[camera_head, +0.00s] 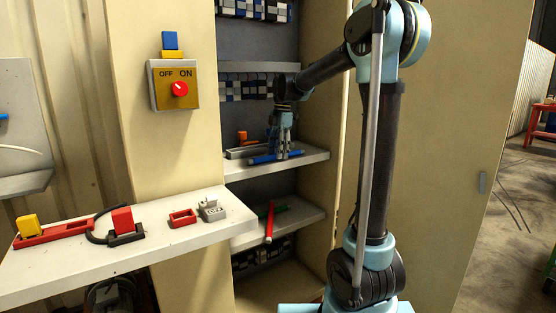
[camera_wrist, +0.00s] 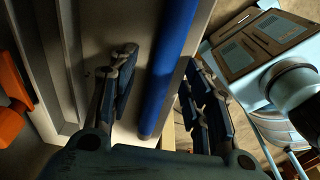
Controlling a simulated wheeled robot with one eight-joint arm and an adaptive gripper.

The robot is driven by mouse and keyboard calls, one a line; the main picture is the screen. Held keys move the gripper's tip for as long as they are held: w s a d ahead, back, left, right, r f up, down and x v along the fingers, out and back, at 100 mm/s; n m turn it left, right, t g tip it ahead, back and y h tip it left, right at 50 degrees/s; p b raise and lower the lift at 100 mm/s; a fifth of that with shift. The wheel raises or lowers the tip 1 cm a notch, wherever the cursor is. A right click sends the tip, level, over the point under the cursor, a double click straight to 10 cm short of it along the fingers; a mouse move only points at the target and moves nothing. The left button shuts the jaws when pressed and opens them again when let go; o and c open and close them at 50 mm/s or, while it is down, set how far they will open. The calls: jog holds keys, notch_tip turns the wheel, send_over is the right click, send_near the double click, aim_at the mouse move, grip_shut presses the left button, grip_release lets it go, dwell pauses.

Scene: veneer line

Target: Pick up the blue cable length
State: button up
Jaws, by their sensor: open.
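The blue cable length (camera_head: 262,160) lies on the upper open shelf of the cabinet, near the shelf's front edge. My gripper (camera_head: 283,152) is above it, pointing down. In the wrist view the blue cable length (camera_wrist: 168,70) is a straight blue rod running between the two spread fingers of my gripper (camera_wrist: 160,66). The fingers stand apart on either side of it, with a visible gap on the left. Part of the rod is hidden by the fingers in the head view.
An orange part (camera_head: 242,136) and a grey channel (camera_head: 242,152) are behind the cable on the same shelf (camera_head: 308,157). A red length (camera_head: 269,224) and a green one lie on the shelf below. Cabinet side walls bound the space. A switch box (camera_head: 173,85) is at left.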

jog(key=shift+f, duration=0.4)
grip_shut()
jog(key=shift+r, duration=0.15)
